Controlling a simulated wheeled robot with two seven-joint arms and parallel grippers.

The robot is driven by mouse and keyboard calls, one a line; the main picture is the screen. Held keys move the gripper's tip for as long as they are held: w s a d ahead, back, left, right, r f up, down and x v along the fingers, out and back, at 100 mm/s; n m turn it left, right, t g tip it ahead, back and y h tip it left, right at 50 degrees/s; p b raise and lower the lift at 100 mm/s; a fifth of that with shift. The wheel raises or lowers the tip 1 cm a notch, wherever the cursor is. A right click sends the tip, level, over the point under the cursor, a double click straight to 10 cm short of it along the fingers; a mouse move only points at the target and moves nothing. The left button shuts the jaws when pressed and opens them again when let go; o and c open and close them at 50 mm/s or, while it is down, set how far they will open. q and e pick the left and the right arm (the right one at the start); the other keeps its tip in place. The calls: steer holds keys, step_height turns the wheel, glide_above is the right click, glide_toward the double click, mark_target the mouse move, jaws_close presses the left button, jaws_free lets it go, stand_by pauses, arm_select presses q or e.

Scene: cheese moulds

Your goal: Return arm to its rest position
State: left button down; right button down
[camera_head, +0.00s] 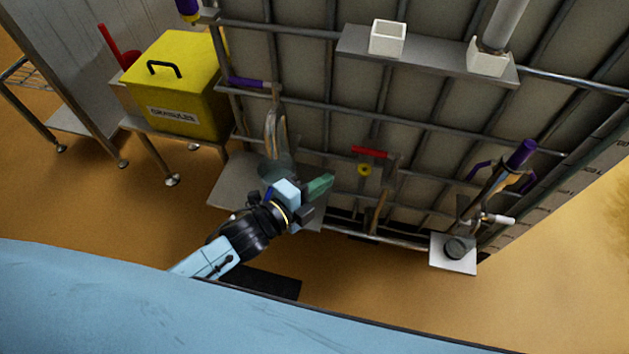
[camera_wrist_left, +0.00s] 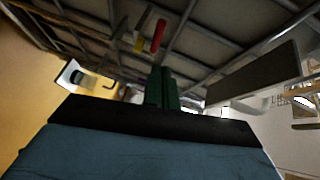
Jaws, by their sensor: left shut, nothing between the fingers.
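My left arm comes in from the lower left in the head view, and its gripper (camera_head: 319,187) is in front of the lower part of a caged tank (camera_head: 320,110). The green fingers are together with nothing between them. In the left wrist view the shut fingers (camera_wrist_left: 162,88) point up toward the tank's barred frame. A red-handled valve (camera_head: 370,153) with a yellow part is on the tank to the right of the fingers; it also shows in the left wrist view (camera_wrist_left: 158,37). My right gripper is in neither view.
A yellow lidded box (camera_head: 178,85) stands on a metal stand at the left. A grey shelf (camera_head: 425,54) carries white square holders. A small white platform (camera_head: 453,262) with a dark round piece is at the lower right. A grey plate (camera_head: 232,188) lies behind my left wrist. Orange floor is open at the right.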

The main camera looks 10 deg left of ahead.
arm_select(q)
steer(key=shift+s+a+r, duration=0.1)
steer(key=shift+s+a, duration=0.4)
steer(key=shift+a, duration=0.05)
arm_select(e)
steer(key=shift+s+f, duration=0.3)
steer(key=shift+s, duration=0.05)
